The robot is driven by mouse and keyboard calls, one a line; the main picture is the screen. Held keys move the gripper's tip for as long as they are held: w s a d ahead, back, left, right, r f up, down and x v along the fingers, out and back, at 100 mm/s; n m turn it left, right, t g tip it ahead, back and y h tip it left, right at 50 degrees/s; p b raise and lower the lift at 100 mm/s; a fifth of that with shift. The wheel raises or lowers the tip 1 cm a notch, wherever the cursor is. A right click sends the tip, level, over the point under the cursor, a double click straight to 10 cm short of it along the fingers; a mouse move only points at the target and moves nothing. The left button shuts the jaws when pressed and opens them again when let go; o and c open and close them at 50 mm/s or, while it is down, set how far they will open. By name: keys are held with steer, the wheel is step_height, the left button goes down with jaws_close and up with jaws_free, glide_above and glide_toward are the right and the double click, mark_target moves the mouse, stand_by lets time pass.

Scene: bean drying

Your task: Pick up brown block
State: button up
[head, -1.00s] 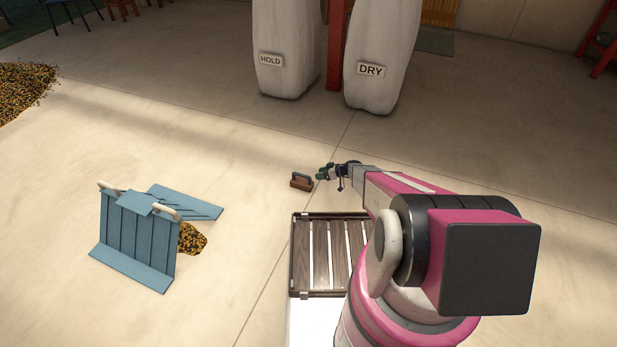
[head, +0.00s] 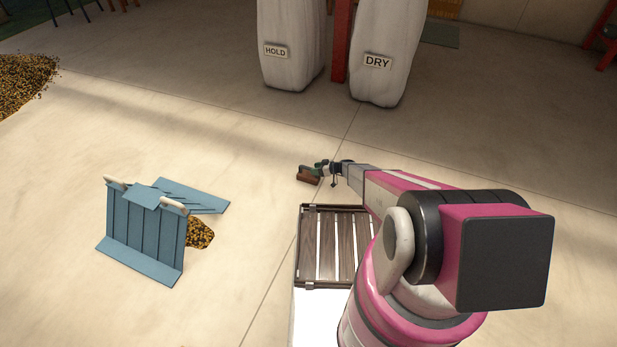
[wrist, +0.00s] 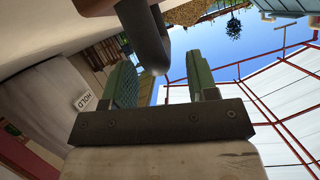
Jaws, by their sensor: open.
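The brown block (head: 309,178) lies on the pale floor just beyond the slatted rack in the head view. It has a dark grey handle (wrist: 147,38) on top, partly hidden by my gripper in the head view. My gripper (head: 321,166) is at the block's right and upper side. In the wrist view, my gripper (wrist: 162,66) has its two green fingers apart. The handle's curved bar reaches between them, nearer the left finger, and the brown body of the block (wrist: 95,6) shows at the top edge. I cannot tell whether a finger touches the handle.
A slatted wooden rack (head: 326,245) stands between me and the block. A blue slatted panel piece (head: 143,230) with pale handles stands at the left beside a small bean pile (head: 200,233). White sacks labelled HOLD (head: 290,45) and DRY (head: 384,55) stand behind. The floor left of the block is clear.

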mark_target(308, 173)
steer(key=x, duration=0.2)
steer(key=shift+w+a+f, duration=0.1)
steer(key=shift+a+f, duration=0.1)
steer(key=shift+a, duration=0.15)
jaws_close()
steer(key=shift+r, duration=0.1)
stand_by(1.0)
